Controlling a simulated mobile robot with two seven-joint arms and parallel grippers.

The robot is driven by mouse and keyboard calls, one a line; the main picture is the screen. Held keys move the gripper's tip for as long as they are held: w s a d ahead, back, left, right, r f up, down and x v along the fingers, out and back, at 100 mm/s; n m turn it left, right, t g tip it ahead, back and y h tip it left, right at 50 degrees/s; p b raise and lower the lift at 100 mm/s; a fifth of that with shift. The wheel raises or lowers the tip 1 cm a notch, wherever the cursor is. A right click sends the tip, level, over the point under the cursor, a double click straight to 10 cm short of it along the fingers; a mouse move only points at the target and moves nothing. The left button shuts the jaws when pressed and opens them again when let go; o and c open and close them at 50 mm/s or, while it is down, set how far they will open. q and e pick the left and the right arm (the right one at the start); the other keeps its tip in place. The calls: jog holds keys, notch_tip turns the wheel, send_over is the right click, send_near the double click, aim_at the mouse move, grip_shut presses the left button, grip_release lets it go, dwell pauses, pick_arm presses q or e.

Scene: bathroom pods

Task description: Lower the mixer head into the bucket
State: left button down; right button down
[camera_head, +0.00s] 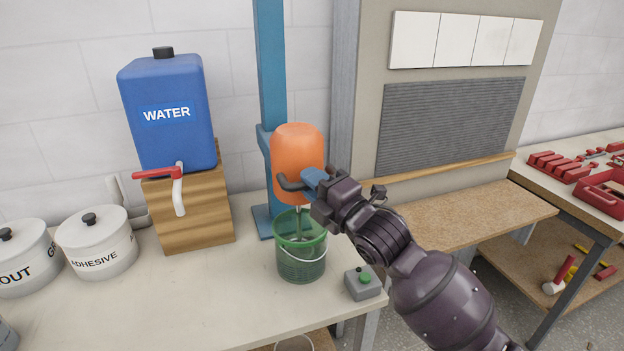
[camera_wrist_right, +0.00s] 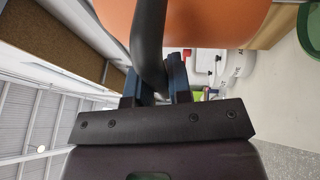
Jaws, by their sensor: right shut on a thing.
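The orange mixer head (camera_head: 298,145) is on a blue upright stand (camera_head: 271,70), above the green see-through bucket (camera_head: 302,265). Its thin metal shaft (camera_head: 298,216) reaches down to the bucket's mouth; its lower end is hard to make out. My right gripper (camera_head: 310,182) is shut on the mixer's dark side handle (camera_head: 288,184). In the right wrist view the handle (camera_wrist_right: 148,45) passes between the fingers (camera_wrist_right: 157,88), with the orange body (camera_wrist_right: 210,18) just beyond. A green rim at that view's top right looks like the bucket (camera_wrist_right: 311,35). My left gripper is not in view.
A grey box with a green button (camera_head: 363,283) sits right of the bucket. A blue water tank (camera_head: 170,110) on a wooden block (camera_head: 190,215) and white pots (camera_head: 95,242) stand left. The table's front middle is clear. A tool bench (camera_head: 580,160) is at far right.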

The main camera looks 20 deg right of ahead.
jog(key=shift+f, duration=0.45)
jog(key=c, duration=1.4)
grip_release()
jog(key=shift+o, duration=1.7)
jog(key=shift+r, duration=0.1)
jog(key=v, duration=1)
jog(key=shift+s+d+b, duration=0.2)
jog(key=shift+s+b, duration=0.1)
jog(key=shift+s, duration=0.1)
